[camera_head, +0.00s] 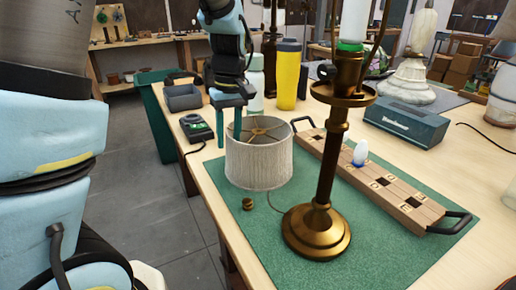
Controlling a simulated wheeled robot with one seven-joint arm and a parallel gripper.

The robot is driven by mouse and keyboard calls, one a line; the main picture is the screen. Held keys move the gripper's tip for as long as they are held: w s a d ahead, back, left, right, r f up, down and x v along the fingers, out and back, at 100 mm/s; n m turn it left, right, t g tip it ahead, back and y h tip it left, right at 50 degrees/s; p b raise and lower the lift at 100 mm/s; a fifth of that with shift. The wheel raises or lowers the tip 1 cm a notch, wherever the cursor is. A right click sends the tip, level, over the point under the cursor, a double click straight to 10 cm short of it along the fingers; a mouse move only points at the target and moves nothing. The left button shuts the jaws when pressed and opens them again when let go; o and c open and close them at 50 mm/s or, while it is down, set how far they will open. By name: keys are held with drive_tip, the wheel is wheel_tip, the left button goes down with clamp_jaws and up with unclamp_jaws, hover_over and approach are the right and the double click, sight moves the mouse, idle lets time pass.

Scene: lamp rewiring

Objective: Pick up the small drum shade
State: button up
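The small drum shade (258,165) is pale, ribbed fabric with an open top and a wire spider inside. It appears to stand upright on the green mat (385,262), left of the brass lamp (325,170). My gripper (229,141) points down at the shade's left rim. Its two blue-green fingers are apart, with a visible gap. The left finger hangs just outside the rim. The right finger's tip overlaps the rim and seems to reach into the open top. I cannot tell whether either finger touches the shade.
A small brass knob (248,204) lies in front of the shade. A wooden board (400,195) with black handles lies at right, with a bulb (360,153) on it. A yellow bottle (286,75) and pale green bottle (255,85) stand behind. A dark device (196,128) is at left.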

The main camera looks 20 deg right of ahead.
sight(230, 159)
drive_tip(key=f, duration=0.3)
drive_tip(key=f+p, duration=0.1)
drive_tip(key=f, duration=0.1)
drive_tip(key=shift+s+a+f, duration=0.15)
drive_tip(key=shift+s, duration=0.1)
clamp_jaws()
idle(1.2)
